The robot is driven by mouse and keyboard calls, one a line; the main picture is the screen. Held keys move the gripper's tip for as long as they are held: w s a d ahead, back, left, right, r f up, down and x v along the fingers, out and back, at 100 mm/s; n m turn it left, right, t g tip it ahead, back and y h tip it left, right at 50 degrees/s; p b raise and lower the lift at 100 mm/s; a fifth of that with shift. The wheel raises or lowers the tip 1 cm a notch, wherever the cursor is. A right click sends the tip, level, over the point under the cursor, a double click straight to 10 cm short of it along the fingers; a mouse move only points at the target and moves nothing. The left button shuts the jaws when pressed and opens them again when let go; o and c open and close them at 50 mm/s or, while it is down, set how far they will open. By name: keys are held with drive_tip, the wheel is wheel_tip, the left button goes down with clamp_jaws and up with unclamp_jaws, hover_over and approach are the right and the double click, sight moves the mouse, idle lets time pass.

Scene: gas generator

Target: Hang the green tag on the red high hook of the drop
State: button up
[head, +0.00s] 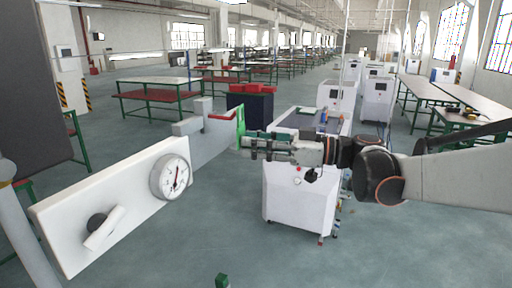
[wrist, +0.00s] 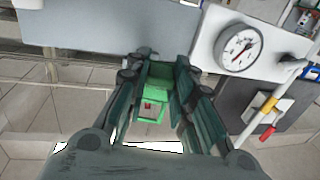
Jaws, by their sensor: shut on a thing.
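My gripper (head: 247,143) is shut on the green tag (head: 240,121) and holds it upright at the fingertips. In the wrist view the tag (wrist: 156,88) sits between the two fingers, and its open frame faces away from me. A red hook (head: 220,116) sticks out to the right from a pale grey block, and its tip appears close to the tag's left side. In the wrist view a small red spot (wrist: 148,105) shows through the frame's opening. I cannot tell whether the hook passes through the tag or lies behind it.
A white panel (head: 125,205) with a round gauge (head: 170,177) and a dark knob with a pale handle stands at the left. A white wheeled cart (head: 300,195) stands behind my arm. Green-legged tables (head: 160,90) are farther back. The floor in front is mostly clear.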

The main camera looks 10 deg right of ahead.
drive_tip(key=shift+w+b+x, duration=0.15)
drive_tip(key=shift+x, duration=0.6)
drive_tip(key=shift+w+b+x, duration=0.15)
drive_tip(key=shift+x, duration=0.65)
drive_tip(key=shift+w+a+f+b, duration=0.65)
drive_tip(key=shift+a+f+b, duration=0.15)
drive_tip(key=shift+a+f, duration=0.1)
drive_tip(key=o, duration=1)
drive_tip(key=shift+c, duration=0.2)
drive_tip(key=v, duration=1.2)
